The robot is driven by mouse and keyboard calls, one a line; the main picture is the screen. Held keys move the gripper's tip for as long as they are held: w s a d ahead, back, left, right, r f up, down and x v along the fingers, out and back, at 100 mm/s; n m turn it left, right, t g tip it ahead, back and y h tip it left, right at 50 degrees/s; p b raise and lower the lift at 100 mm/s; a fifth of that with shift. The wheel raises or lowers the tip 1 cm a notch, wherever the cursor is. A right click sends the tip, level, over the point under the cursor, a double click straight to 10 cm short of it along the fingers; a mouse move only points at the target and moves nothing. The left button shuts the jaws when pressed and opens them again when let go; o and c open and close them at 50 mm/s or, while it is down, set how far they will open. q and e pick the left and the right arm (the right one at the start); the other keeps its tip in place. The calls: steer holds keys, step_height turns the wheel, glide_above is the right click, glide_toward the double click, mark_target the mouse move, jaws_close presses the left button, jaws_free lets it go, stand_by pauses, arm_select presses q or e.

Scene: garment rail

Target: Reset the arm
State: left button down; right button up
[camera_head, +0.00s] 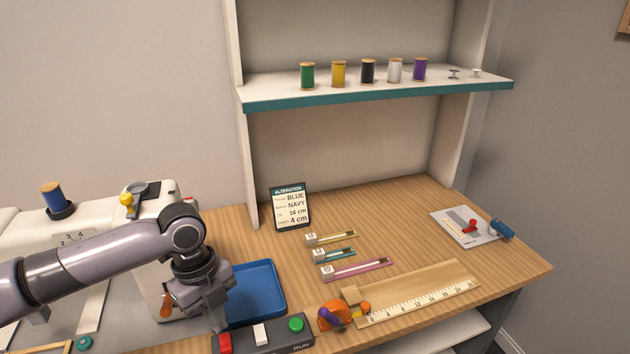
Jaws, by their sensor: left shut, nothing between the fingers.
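My left arm (95,255) comes in from the left and bends down at its wrist. My left gripper (217,322) points down, shut and empty, at the left side of the blue tray (268,285), just behind the button panel (262,338). The arm hides part of the sewing machine and the tray's left part. I cannot tell whether the fingertips touch anything. My right gripper is not in view.
The white sewing machine (90,202) carries a blue spool (52,196). Zippers (358,268), a ruler (420,300) and an orange tape dispenser (334,316) lie on the table. An alteration card (290,206) stands behind. Several spools sit on the shelf (380,92).

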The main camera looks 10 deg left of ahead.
arm_select(q)
steer(key=d+f+n+h, duration=0.1)
steer(key=d+f, duration=0.1)
steer(key=d, duration=0.1)
steer(key=d+f+n+t, duration=0.1)
steer(key=d+f, duration=0.1)
steer(key=d, duration=0.1)
steer(key=d+f+n+t+h, duration=0.1)
steer(key=d+f, duration=0.1)
steer(key=d, duration=0.1)
steer(key=shift+s+f+h, duration=0.2)
steer(key=shift+f+h, duration=0.05)
steer(key=shift+h, duration=0.05)
steer(key=s+d+f+n+t+h, duration=0.2)
steer(key=d+f+n+t, duration=0.2)
steer(key=d+n, duration=0.15)
steer(key=s+a+f+n+t+y, duration=0.4)
steer(key=s+a+n, duration=0.4)
steer(key=n, duration=0.4)
steer(key=shift+s+a+f+n+t, duration=0.35)
steer(key=shift+s+t, duration=0.35)
steer(key=shift+s, duration=0.2)
